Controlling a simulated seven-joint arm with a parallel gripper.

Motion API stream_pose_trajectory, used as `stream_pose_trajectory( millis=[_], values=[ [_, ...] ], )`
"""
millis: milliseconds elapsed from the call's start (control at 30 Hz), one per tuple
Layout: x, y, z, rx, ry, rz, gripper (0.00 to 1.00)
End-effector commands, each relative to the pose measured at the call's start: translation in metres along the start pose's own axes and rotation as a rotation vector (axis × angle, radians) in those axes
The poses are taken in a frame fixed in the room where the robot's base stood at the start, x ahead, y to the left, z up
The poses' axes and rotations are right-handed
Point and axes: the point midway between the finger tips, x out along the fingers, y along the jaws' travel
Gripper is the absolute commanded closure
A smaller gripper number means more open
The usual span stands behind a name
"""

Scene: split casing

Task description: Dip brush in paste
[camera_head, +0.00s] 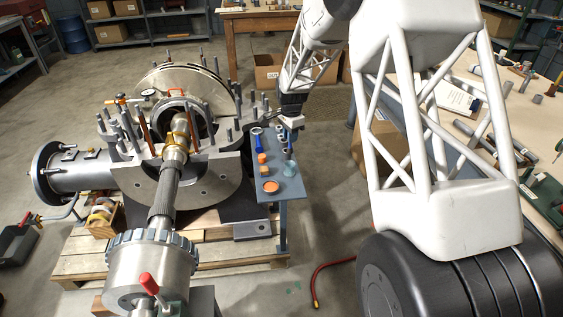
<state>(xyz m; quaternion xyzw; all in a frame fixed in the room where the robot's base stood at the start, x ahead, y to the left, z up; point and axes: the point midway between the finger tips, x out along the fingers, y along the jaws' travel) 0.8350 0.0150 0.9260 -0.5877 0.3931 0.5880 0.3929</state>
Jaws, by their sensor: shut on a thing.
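My gripper (290,126) is above the right back part of a small blue-grey side table (288,191). It is shut on a thin blue upright thing, apparently the brush (290,145). Its lower end reaches down to a pale bluish, glass-like container (290,169) on the table. I cannot tell whether the brush tip is inside or behind it. A low round pot with an orange top (271,186), possibly the paste, stands at the front left of that container. The fingers are small and partly hidden by the wrist.
The large open casing (205,185) with upright studs and a shaft is close on the left. A long bench (540,130) with loose parts is at right.

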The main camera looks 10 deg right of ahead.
Motion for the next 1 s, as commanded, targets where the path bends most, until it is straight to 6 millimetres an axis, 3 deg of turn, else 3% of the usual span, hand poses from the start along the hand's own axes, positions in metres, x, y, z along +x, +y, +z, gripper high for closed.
stream_pose_trajectory(
  millis=[233,700,1000],
  values=[
    [0.005,0.002,0.017,-0.001,-0.024,0.049,1.00],
    [0.020,0.017,0.094,0.000,-0.127,0.302,1.00],
    [0.021,0.019,0.100,0.001,-0.135,0.325,1.00]
  ],
)
